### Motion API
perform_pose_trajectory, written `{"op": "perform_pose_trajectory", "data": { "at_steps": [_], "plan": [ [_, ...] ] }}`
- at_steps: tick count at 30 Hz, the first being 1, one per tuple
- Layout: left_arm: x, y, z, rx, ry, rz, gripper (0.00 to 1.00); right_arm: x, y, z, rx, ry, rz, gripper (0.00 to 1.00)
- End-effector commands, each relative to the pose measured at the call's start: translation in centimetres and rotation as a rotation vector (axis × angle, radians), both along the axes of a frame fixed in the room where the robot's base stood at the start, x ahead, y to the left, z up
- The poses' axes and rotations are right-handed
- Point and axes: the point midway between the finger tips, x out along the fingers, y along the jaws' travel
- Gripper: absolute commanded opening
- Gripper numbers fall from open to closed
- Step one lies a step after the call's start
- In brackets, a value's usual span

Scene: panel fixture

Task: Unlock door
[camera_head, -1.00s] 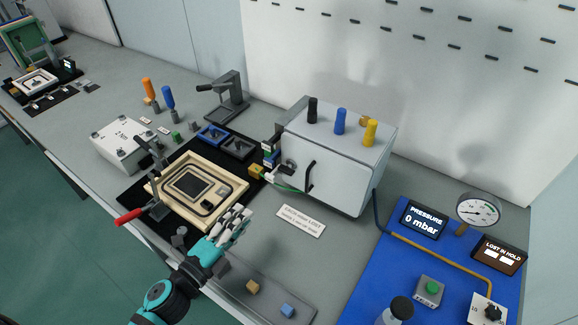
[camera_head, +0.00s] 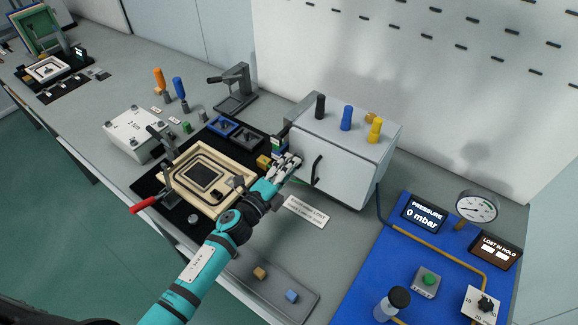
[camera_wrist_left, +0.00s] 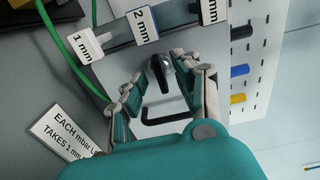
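The grey-white cabinet's door (camera_head: 343,183) faces front, with a black bar handle (camera_head: 317,169) on it. A dark latch lever with a round metal hub (camera_wrist_left: 160,78) shows in the left wrist view, on the door beside the bar handle (camera_wrist_left: 150,121). My left gripper (camera_head: 289,160) reaches the door's left edge and hides the latch in the head view. In the left wrist view its fingers (camera_wrist_left: 170,82) are apart, one on each side of the lever. I cannot tell whether they touch it. The door looks closed. My right gripper is not in view.
Tags marked 1 mm (camera_wrist_left: 82,47) and 2 mm (camera_wrist_left: 142,24) hang on a rail left of the latch. A green cable (camera_wrist_left: 66,45) runs close by. A printed sign (camera_head: 306,211) lies below the door. A wooden frame fixture (camera_head: 178,197) stands left, a blue panel (camera_head: 395,262) right.

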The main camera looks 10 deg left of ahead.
Motion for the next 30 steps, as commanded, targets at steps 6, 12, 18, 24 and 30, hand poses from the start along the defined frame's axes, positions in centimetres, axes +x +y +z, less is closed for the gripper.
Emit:
{"op": "perform_pose_trajectory", "data": {
  "at_steps": [6,12,18,24,30],
  "plan": [
    [0.12,-0.07,-0.06,0.000,0.001,-0.001,0.32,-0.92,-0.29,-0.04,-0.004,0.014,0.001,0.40],
    [0.11,-0.05,-0.04,0.000,0.001,0.000,0.13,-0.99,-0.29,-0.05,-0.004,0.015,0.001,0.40],
    [0.09,-0.04,-0.05,0.000,0.001,0.000,0.00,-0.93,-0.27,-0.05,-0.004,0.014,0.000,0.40],
    [0.08,-0.03,-0.06,-0.002,0.002,0.000,0.00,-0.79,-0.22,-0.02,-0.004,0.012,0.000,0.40],
    [0.08,-0.03,-0.03,-0.043,0.020,0.000,0.00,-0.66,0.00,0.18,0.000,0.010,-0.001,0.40]
  ]
}}
